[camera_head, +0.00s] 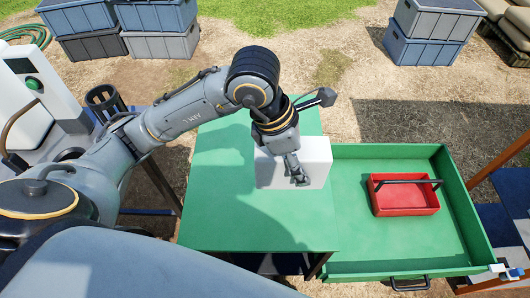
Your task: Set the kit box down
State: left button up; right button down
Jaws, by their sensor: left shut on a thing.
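The white kit box (318,158) is at the green table top (225,215), near its right side. My left gripper (298,178) reaches down over the box from above and is shut on it. The gripper and wrist cover part of the box, and its handle cannot be made out. I cannot tell whether the underside of the box touches the table. My right gripper is not in view.
A green tray with raised walls (455,200) adjoins the table on the right. It holds a red caddy (402,198) with a black handle. The table's front left part is clear. Grey-blue crates (160,45) stand on the ground behind.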

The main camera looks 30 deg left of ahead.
pick_arm(q)
jog(key=w+a+f+p, duration=0.1)
jog(key=a+f, duration=0.2)
jog(key=w+a+f, duration=0.2)
jog(key=a+f, duration=0.1)
jog(key=f, duration=0.1)
jog(key=w+a+f+p, duration=0.1)
jog(key=a+f, duration=0.3)
jog(key=shift+w+p, duration=0.3)
jog(key=shift+w, duration=0.05)
jog(key=shift+f, duration=0.3)
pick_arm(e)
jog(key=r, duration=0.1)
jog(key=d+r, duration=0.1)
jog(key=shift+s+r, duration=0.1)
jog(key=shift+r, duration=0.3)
pick_arm(q)
jog(key=shift+f, duration=0.1)
jog(key=shift+f, duration=0.15)
jog(key=o, duration=1.5)
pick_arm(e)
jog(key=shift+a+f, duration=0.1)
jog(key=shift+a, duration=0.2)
